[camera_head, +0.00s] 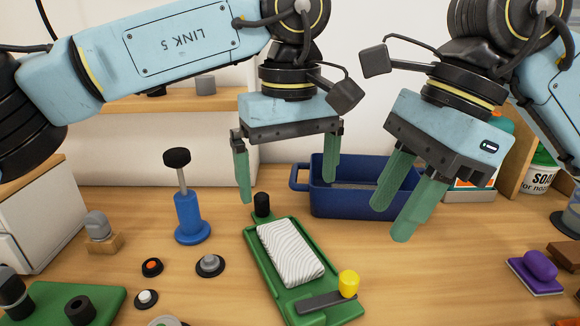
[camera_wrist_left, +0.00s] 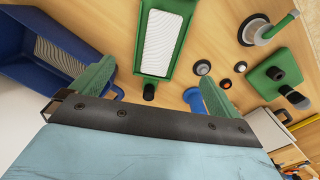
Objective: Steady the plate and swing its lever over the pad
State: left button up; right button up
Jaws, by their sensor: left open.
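The green plate (camera_head: 259,267) lies on the table, bearing a white ridged pad (camera_head: 290,253). Its dark flat lever (camera_head: 318,302) lies across the near end, off the pad, with a yellow knob (camera_head: 348,283) at its right end. A black post (camera_head: 262,204) stands at the far end. My left gripper (camera_head: 287,190) is open and empty above the far end, fingers spread wide. In the left wrist view the plate (camera_wrist_left: 184,35) and pad (camera_wrist_left: 162,42) show between its fingers; the lever is out of view. My right gripper (camera_head: 391,223) is open and empty, right of the plate.
A blue bin (camera_head: 335,201) stands behind the plate, near both grippers. Left of the plate are a blue pedestal with a black knob (camera_head: 188,215) and several small buttons (camera_head: 210,265). A purple-handled block (camera_head: 538,270) lies at right. The table right of the plate is mostly clear.

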aim_at(290, 249)
pick_arm(q)
notch_tip(290, 249, down, 13)
jog(key=shift+f, duration=0.1)
dwell(0.4)
jog(key=c, duration=0.9)
